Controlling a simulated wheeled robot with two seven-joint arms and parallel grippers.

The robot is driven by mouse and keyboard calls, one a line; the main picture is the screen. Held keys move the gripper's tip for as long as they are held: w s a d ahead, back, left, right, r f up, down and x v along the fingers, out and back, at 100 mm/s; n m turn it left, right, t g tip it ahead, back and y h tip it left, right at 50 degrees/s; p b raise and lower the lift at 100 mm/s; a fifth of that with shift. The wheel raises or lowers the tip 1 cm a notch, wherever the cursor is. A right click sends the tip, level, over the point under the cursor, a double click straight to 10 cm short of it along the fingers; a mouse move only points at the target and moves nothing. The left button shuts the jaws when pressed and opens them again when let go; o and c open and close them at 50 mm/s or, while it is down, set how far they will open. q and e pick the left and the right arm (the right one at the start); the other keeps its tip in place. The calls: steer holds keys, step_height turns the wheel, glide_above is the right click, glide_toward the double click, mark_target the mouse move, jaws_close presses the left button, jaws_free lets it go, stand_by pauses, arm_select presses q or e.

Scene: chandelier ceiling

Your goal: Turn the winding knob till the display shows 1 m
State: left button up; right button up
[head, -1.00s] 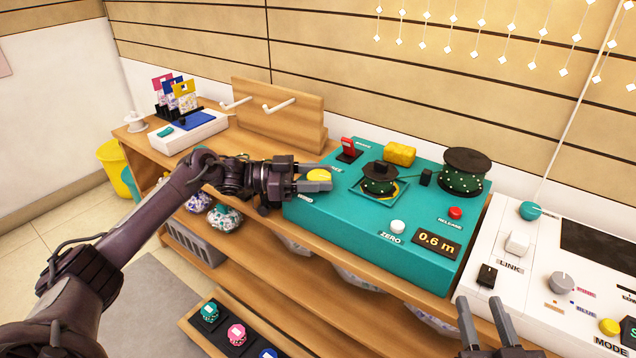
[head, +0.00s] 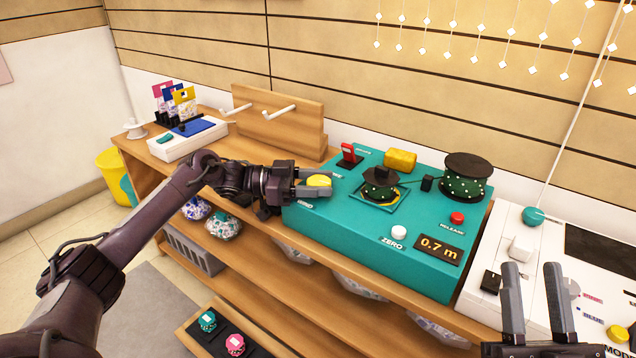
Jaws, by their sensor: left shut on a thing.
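The teal winding machine (head: 340,228) stands on the wooden counter. Its yellow winding knob (head: 319,181) is at the machine's left end. My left gripper (head: 318,182) is shut on the knob, with its fingers on either side of it. The display (head: 438,250) at the machine's front right reads 0.7 m. A small dark green dotted spool (head: 380,184) sits in the middle of the machine, and a larger one (head: 464,182) stands at its right. My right gripper (head: 538,300) is empty at the lower right, its two fingers apart.
The machine also has a white ZERO button (head: 399,232), a red RELEASE button (head: 457,217), a red switch (head: 348,154) and a yellow block (head: 400,160). A white console (head: 515,265) stands at the right. A wooden peg stand (head: 300,135) is behind my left gripper.

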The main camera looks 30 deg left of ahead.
arm_select(q)
steer(key=o, duration=1)
steer(key=shift+w+d, duration=0.1)
steer(key=shift+a, duration=0.2)
steer(key=v, duration=0.6)
steer(key=shift+a, duration=0.1)
steer(key=shift+s+a, duration=0.4)
steer(key=shift+a, duration=0.1)
arm_select(e)
steer(key=shift+w+a+f+g+h, duration=0.1)
steer(key=shift+w+f+g, duration=0.15)
steer(key=shift+f, duration=0.2)
steer(key=shift+w+a+f+g+h, duration=0.1)
steer(key=shift+f+g, duration=0.1)
steer(key=shift+f, duration=0.3)
steer(key=shift+w+a+f+g+h, duration=0.1)
steer(key=shift+w+f+g, duration=0.15)
steer(key=shift+f, duration=0.2)
